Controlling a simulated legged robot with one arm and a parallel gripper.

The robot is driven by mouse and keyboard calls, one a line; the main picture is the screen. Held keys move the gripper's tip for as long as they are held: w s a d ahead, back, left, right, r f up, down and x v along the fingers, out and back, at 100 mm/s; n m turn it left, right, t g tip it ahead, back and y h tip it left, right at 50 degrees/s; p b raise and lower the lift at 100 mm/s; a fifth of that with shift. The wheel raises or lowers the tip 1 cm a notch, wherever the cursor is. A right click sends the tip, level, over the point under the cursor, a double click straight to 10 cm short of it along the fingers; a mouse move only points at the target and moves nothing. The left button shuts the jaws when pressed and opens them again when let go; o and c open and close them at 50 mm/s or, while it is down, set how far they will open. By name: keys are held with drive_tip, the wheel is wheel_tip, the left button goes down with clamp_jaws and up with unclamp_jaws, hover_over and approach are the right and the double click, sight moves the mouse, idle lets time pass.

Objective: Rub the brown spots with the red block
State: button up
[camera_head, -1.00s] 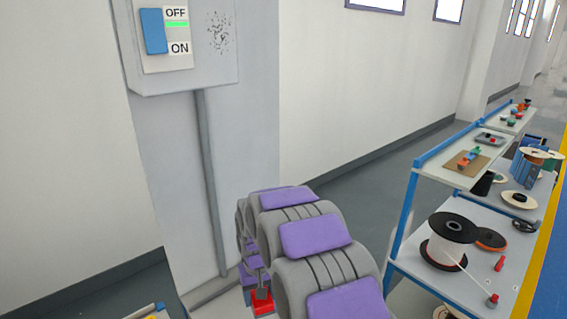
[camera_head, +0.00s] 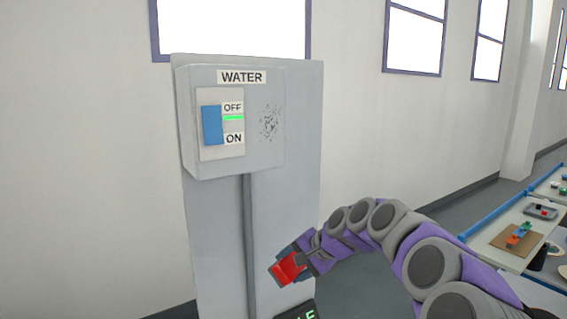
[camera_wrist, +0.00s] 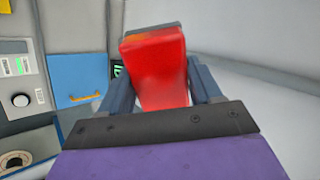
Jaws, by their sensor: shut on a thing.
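My gripper (camera_head: 300,262) is shut on the red block (camera_head: 287,269). In the head view it holds the block in front of the grey post, below and slightly right of the water box. In the wrist view the red block (camera_wrist: 157,70) stands up between the two fingers, with an orange smear near its top left. A patch of dark specks (camera_head: 270,122) shows on the right part of the grey water box (camera_head: 262,158); its colour looks dark grey or brownish. The block is apart from the patch.
The water box has a blue switch (camera_head: 212,125) with OFF and ON labels and a green bar, left of the specks. A grey pipe (camera_head: 249,240) runs down the post. Shelves (camera_head: 500,240) with small parts stand at the right. The wrist view shows a blue panel (camera_wrist: 80,78).

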drive_tip(key=a+r+m+t+y+p, duration=0.1)
drive_tip(key=a+r+m+t+p, duration=0.15)
drive_tip(key=r, duration=0.65)
drive_tip(key=a+r+m+t+y+p, duration=0.1)
drive_tip(key=r+t, duration=0.3)
drive_tip(key=r, duration=0.4)
wheel_tip(320, 180, up, 16)
drive_tip(key=m+t+p, duration=0.1)
drive_tip(key=t+p, duration=0.2)
drive_tip(key=t, duration=0.1)
hover_over(280, 260)
drive_tip(key=shift+p+x, duration=0.3)
drive_tip(key=shift+x, duration=1.95)
drive_tip(key=shift+w+a+f, duration=0.1)
drive_tip(key=shift+w+a, duration=0.25)
drive_tip(key=shift+w+d+b, duration=0.2)
drive_tip(key=shift+w+d, duration=0.25)
drive_tip(key=shift+d, duration=0.35)
drive_tip(key=shift+w+d+b, duration=0.15)
drive_tip(key=shift+w+d, duration=0.3)
drive_tip(key=shift+d, duration=0.3)
drive_tip(key=shift+w+d, duration=1.1)
drive_tip(key=shift+d, duration=0.25)
drive_tip(key=shift+w, duration=0.1)
drive_tip(key=shift+a, duration=0.2)
